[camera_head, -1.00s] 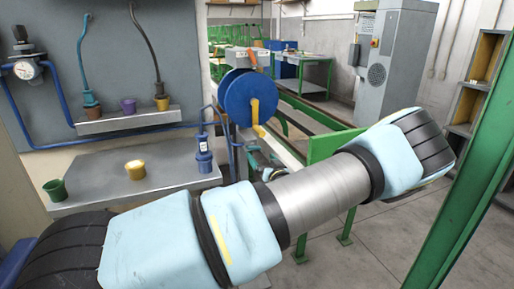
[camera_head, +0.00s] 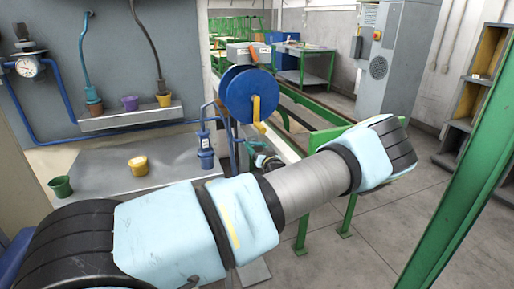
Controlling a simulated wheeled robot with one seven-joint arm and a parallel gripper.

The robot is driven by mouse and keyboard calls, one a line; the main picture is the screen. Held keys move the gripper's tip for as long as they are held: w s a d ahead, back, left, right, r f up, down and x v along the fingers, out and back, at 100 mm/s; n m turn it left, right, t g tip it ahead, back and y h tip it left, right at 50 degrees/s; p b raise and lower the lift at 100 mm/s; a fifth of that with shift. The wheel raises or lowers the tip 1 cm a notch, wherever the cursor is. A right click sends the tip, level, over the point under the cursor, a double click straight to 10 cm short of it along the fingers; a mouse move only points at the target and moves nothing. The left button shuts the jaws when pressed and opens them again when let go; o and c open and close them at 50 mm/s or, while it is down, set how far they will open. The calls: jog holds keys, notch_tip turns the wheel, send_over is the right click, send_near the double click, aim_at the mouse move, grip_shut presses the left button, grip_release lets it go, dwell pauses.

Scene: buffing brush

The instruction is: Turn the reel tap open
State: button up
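A blue reel (camera_head: 250,95) stands behind the right end of the bench, with a yellow lever-like part (camera_head: 258,112) hanging down its front right side. I cannot tell whether this yellow part is the tap. A blue fitting (camera_head: 205,150) stands upright at the bench's right edge, left of the reel. My arm (camera_head: 305,188) crosses the lower picture from lower left to right, below the reel. I cannot make out my gripper. A small dark and teal shape (camera_head: 262,158) shows between the reel and my arm, partly hidden; I cannot tell what it is.
The grey bench (camera_head: 180,168) carries a yellow cup (camera_head: 138,166) and a green cup (camera_head: 60,187). A shelf (camera_head: 130,117) above holds several small pots. A green post (camera_head: 470,160) rises at right. Open floor (camera_head: 345,255) lies below my arm.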

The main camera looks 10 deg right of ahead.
jog(key=c, duration=0.9)
jog(key=n+b, duration=0.2)
jog(key=b, duration=0.2)
jog(key=shift+n, duration=0.4)
jog(key=o, duration=1.3)
jog(key=shift+o, duration=0.2)
jog(key=s+d+b, duration=0.1)
jog(key=s+b, duration=0.2)
jog(key=s, duration=0.7)
jog(key=shift+s+d, duration=0.15)
jog(key=shift+s, duration=0.2)
